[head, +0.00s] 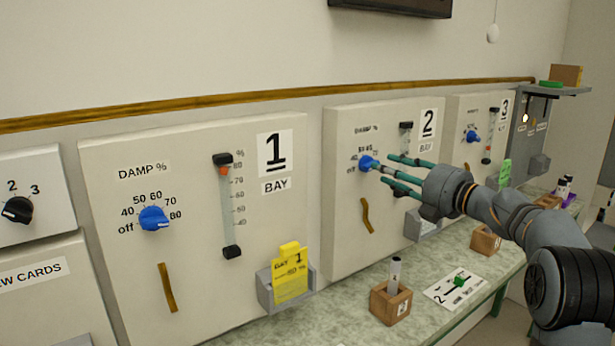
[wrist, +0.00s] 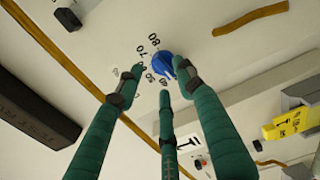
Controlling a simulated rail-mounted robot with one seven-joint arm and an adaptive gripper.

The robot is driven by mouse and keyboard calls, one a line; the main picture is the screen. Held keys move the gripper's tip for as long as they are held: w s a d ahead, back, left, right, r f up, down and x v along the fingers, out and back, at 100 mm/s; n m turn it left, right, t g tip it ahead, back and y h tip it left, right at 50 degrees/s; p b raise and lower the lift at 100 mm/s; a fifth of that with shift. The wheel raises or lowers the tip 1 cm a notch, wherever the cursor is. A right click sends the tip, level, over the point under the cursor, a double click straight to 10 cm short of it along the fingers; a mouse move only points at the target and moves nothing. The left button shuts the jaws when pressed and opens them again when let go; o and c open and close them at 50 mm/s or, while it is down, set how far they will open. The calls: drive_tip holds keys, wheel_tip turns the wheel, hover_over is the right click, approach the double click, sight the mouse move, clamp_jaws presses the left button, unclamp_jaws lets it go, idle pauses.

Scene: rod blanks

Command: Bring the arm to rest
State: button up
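My arm reaches in from the right in the head view. My gripper (head: 384,168) is in front of the bay 2 panel (head: 345,235), its teal fingers spread apart and pointing at the blue damp knob (head: 367,162). In the wrist view my gripper (wrist: 160,78) has its fingertips around and just short of the same blue knob (wrist: 159,62). Nothing is seen held between the fingers. Whether a fingertip touches the knob, I cannot tell.
The bay 1 panel (head: 110,260) stands left, with a yellow card (head: 290,275) in its holder. The bay 3 panel (head: 463,150) is to the right. Below, the bench (head: 345,318) carries a wooden block (head: 390,304) with a rod and a white card (head: 455,288).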

drive_tip(key=v, duration=0.9)
drive_tip(key=m+p, duration=0.1)
drive_tip(key=p, duration=0.1)
approach(370, 160)
drive_tip(key=x, duration=0.6)
drive_tip(key=shift+w+a, duration=0.2)
drive_tip(key=shift+a, duration=0.05)
drive_tip(key=shift+w+m+p, duration=0.15)
drive_tip(key=shift+m+p, duration=0.45)
drive_tip(key=shift+m, duration=0.4)
drive_tip(key=m+p, duration=0.2)
drive_tip(key=m, duration=0.1)
drive_tip(key=shift+s+d+r+p, duration=0.1)
drive_tip(key=shift+s+d+p, duration=0.2)
drive_tip(key=shift+p, duration=0.1)
drive_tip(key=m+p, duration=0.4)
drive_tip(key=p, duration=0.1)
drive_tip(key=f+m+p, duration=0.1)
drive_tip(key=m+p, duration=0.3)
drive_tip(key=p, duration=0.1)
drive_tip(key=shift+w+a+f+m, duration=0.15)
drive_tip(key=shift+f+m, duration=0.05)
drive_tip(key=shift+m, duration=0.2)
